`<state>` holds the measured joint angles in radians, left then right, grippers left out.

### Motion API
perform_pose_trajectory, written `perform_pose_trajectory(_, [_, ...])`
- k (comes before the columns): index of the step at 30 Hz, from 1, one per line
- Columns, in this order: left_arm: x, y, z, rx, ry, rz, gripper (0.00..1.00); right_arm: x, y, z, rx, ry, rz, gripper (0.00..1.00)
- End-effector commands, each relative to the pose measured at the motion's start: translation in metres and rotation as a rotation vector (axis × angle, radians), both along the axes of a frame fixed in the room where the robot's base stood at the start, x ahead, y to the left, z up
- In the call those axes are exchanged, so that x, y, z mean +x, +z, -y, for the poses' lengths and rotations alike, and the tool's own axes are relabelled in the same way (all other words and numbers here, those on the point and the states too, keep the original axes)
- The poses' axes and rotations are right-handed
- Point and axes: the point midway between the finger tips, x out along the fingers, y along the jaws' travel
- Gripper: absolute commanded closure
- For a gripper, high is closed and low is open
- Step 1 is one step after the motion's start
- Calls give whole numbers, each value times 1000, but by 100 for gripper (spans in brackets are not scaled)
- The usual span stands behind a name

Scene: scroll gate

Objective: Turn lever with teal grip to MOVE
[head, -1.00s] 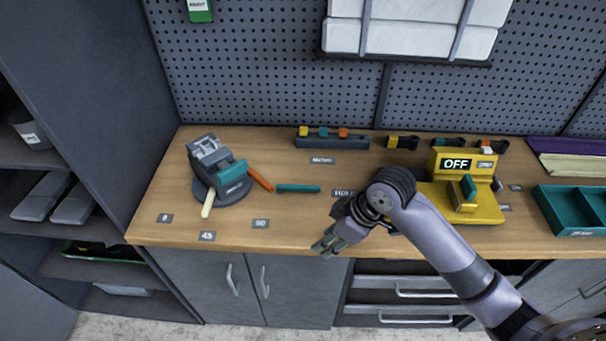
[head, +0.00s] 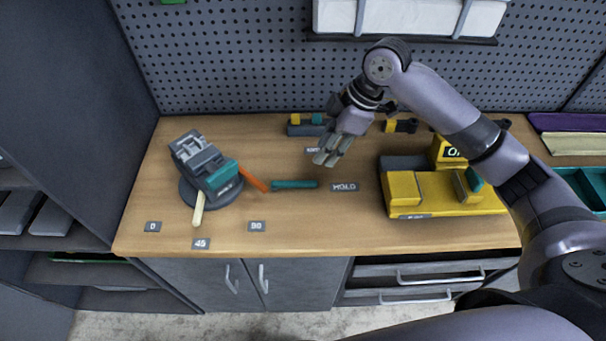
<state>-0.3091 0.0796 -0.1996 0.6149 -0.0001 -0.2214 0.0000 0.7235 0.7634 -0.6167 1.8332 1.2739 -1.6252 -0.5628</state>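A teal grip (head: 296,184) lies low over the wooden bench, pointing right toward a HOLD label (head: 344,187). An orange bar (head: 253,179) is just left of it, near the swivel vise. Another small label (head: 311,150) behind the teal grip is partly covered by my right gripper, and I cannot read it. My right gripper (head: 324,159) hangs above the bench, behind and slightly right of the teal grip, apart from it. Its fingers look close together; their opening is unclear. My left gripper is not in view.
The grey vise (head: 200,162) has a teal part and a cream pointer (head: 198,208) near labels 0, 45 and 90. A yellow machine (head: 440,190) stands at right, partly behind my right arm. A dark rack (head: 304,130) stands at the back. The bench front middle is clear.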

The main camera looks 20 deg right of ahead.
Motion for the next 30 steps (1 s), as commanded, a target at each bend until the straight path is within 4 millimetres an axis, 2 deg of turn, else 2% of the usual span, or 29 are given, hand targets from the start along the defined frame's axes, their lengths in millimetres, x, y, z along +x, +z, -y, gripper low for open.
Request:
perform_pose_trajectory(2, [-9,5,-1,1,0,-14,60,1,-16,-7,1,1,-5,67])
perform_pose_trajectory(5, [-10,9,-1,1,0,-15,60,3,-37,-16,1,0,-5,67])
perform_pose_trajectory(15, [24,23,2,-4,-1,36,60,11,-98,-40,1,-1,-3,67])
perform_pose_trajectory(21, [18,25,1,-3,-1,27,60,13,-116,-46,0,-1,0,67])
perform_pose_trajectory(30, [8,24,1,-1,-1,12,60,14,-119,-47,-1,-1,2,67])
